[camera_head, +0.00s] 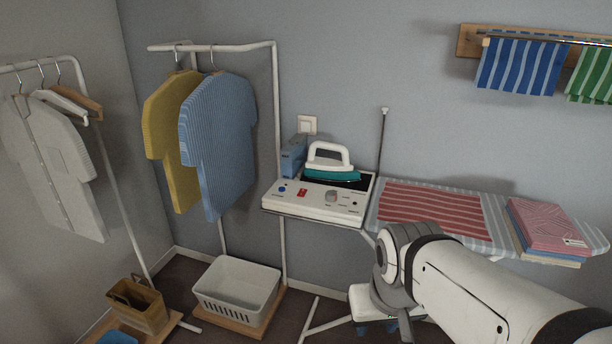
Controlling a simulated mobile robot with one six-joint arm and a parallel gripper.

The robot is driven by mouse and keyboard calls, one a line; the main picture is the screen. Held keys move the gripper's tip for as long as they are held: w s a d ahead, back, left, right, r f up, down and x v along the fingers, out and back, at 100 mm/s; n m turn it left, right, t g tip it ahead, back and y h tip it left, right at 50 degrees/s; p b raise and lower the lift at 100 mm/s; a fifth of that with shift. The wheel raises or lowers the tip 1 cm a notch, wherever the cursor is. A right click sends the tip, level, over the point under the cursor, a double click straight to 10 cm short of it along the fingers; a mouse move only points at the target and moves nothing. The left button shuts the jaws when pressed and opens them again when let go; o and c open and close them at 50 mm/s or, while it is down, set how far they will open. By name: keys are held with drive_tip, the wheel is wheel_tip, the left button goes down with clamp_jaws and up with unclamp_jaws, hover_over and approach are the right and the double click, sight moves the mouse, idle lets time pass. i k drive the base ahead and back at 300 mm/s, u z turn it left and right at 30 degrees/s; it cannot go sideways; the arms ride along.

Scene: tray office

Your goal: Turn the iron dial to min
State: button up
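The iron station (318,211) is a white control box at the left end of the ironing board. Its grey round dial (331,196) sits on the sloped front panel. Small marks surround the dial, too small to read, so I cannot tell its setting. A blue round button (282,189) and a red switch (302,192) are to its left. The teal and white iron (330,165) rests on top behind the panel. My gripper (388,328) hangs low at the bottom, below and right of the dial and apart from it; its fingers are mostly hidden by my arm.
The striped ironing board (475,240) extends right, bearing a red striped cloth (430,207) and folded fabrics (545,226). A thin upright rod (382,140) stands behind the station. A blue box (293,158) is behind its left side. A clothes rack (277,120) stands left.

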sight(331, 196)
drive_tip(key=k, duration=1.1)
drive_tip(key=z, duration=0.5)
drive_tip(key=i, duration=2.15)
drive_tip(key=u, duration=0.85)
drive_tip(key=k, duration=0.75)
drive_tip(key=u, duration=0.15)
drive_tip(key=i, duration=0.8)
drive_tip(key=z, duration=0.1)
